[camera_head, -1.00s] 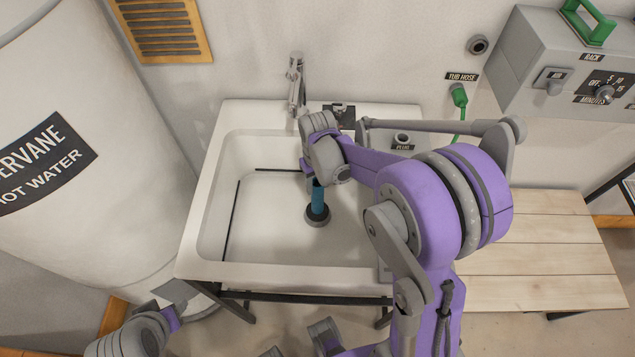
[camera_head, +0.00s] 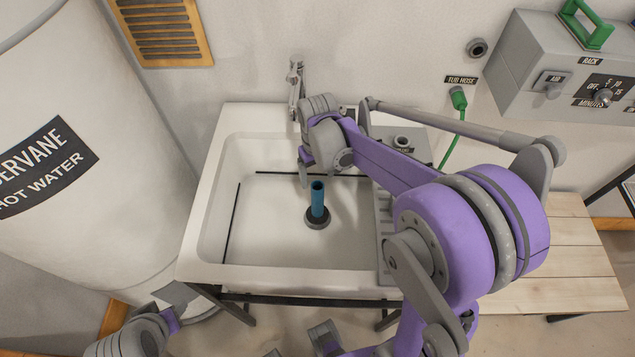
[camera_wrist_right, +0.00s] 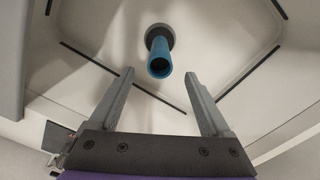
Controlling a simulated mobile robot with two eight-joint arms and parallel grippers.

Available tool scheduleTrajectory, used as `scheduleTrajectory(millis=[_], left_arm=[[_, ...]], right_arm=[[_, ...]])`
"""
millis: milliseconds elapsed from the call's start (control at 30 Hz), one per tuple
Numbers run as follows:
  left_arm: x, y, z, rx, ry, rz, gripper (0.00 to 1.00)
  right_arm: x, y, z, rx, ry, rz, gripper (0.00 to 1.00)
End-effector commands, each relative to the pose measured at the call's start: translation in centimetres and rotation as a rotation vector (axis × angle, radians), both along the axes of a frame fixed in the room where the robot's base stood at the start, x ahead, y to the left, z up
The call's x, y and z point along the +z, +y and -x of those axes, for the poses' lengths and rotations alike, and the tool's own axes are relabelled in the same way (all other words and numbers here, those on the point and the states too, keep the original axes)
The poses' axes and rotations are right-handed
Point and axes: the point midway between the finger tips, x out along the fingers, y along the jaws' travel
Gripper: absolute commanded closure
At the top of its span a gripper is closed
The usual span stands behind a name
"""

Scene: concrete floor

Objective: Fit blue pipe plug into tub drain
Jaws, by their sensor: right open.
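The blue pipe plug (camera_head: 318,198) stands about upright in the white tub (camera_head: 205,225), its lower end at the dark round drain (camera_head: 317,222). Its exact depth in the drain cannot be told. My right gripper (camera_head: 304,178) is open and empty, behind and slightly left of the plug's top in the head view. In the right wrist view, the two spread fingers (camera_wrist_right: 159,75) point toward the plug (camera_wrist_right: 160,60) with a gap between them, apart from it. Part of my left arm shows at the lower left; its gripper (camera_head: 175,294) is too unclear to read.
A faucet (camera_head: 296,88) rises at the tub's back edge. A ledge (camera_head: 388,215) is on the tub's right side, partly behind my right arm. A wooden slatted bench (camera_head: 540,260) stands to the right, and a hot water tank (camera_head: 75,210) to the left.

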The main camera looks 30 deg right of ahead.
Motion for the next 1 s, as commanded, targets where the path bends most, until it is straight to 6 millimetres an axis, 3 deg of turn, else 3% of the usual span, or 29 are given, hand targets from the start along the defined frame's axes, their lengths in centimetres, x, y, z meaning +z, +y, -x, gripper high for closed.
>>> scheduleTrajectory(millis=[100,300,1000], left_arm=[[0.3,0.0,-0.1,0.0,-0.002,0.0,0.5],[0.5,0.0,-0.1,0.0,-0.002,0.0,0.5],[0.5,0.0,-0.1,0.0,-0.002,0.0,0.5]], right_arm=[[2.4,0.0,0.0,0.0,0.0,0.0,0.19],[4.6,0.0,0.0,0.0,0.0,0.0,0.19],[4.9,0.0,0.0,0.0,0.0,0.0,0.19]])
